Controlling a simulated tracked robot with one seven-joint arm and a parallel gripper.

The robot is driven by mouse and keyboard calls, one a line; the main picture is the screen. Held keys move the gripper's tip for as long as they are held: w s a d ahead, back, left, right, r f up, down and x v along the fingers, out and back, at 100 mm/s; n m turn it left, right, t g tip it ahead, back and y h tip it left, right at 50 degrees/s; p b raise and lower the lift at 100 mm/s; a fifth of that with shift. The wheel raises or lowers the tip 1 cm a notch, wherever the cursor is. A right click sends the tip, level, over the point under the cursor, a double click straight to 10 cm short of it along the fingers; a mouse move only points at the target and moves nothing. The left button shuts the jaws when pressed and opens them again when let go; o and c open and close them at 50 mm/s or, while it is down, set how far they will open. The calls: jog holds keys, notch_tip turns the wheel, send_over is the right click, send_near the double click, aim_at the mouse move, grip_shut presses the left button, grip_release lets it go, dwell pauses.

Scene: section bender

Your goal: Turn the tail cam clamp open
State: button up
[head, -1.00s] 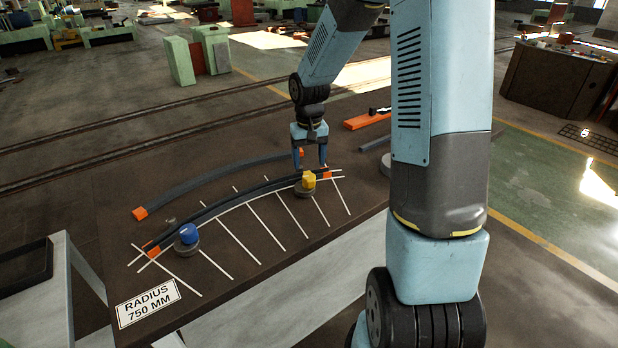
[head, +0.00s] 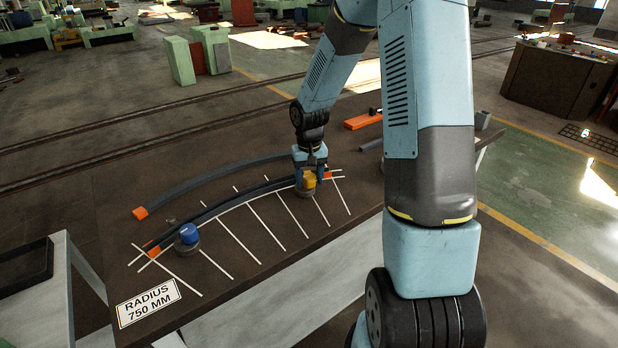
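A yellow cam clamp (head: 309,183) stands on a round grey base against the right end of a curved dark bar (head: 237,197) with orange ends. A blue cam clamp (head: 189,235) stands on a similar base near the bar's left end. The pictures do not label which clamp is the tail one. My gripper (head: 312,178) points down at the yellow clamp, with its fingers low around the clamp's top. The fingers partly hide the clamp, and I cannot tell whether they press on it. Nothing is at the blue clamp.
A second curved bar (head: 205,183) lies behind on the brown table (head: 125,200). White lines mark the arc, with a "RADIUS 750 MM" sign (head: 148,302) at the front left. An orange block (head: 363,121) lies at the table's back right, behind my arm.

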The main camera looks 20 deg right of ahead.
aim_at(310, 176)
jog(key=c, duration=0.7)
jog(key=shift+n, duration=0.7)
jog(key=shift+c, duration=0.3)
jog(key=o, duration=1)
jog(key=shift+o, duration=0.2)
notch_tip(310, 176, up, 14)
jog(key=shift+f, duration=0.15)
